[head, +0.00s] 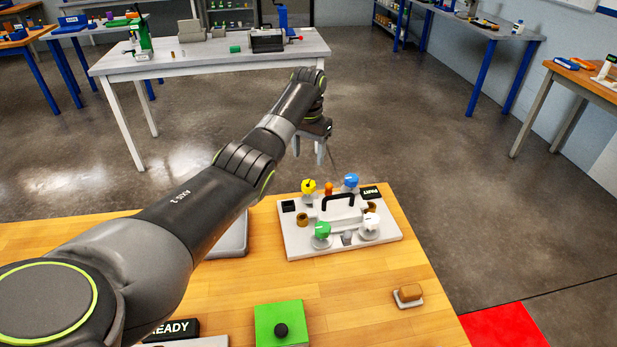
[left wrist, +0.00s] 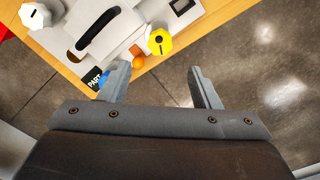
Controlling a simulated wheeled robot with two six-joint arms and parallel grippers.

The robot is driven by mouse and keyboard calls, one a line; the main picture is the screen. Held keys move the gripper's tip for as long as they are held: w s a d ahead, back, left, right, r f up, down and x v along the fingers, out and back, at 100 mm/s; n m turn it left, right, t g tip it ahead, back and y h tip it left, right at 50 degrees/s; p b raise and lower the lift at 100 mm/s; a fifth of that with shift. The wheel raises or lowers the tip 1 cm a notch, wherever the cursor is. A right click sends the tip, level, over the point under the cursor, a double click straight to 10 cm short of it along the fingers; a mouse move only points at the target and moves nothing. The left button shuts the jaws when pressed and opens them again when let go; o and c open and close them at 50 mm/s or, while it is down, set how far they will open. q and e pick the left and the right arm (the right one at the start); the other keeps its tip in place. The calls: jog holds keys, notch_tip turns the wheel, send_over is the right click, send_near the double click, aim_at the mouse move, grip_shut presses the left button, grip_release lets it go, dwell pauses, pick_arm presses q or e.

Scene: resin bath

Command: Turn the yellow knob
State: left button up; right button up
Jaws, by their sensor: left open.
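A blue knob (head: 351,180), a green knob (head: 322,229) and a white knob (head: 370,221) are on the same panel. My left gripper (head: 324,152) is above and behind the panel, past the table's far edge. In the left wrist view the left gripper (left wrist: 158,72) is open with nothing between its fingers. My right gripper is not in view.
A black handle (head: 338,199) arches over the panel's middle, beside a small orange part (head: 329,188).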

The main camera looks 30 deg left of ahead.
aim_at(308, 184)
pick_arm(q)
notch_tip(308, 184, down, 10)
jog(key=shift+f+b, duration=0.15)
jog(key=shift+b, duration=0.3)
jog(key=c, duration=1)
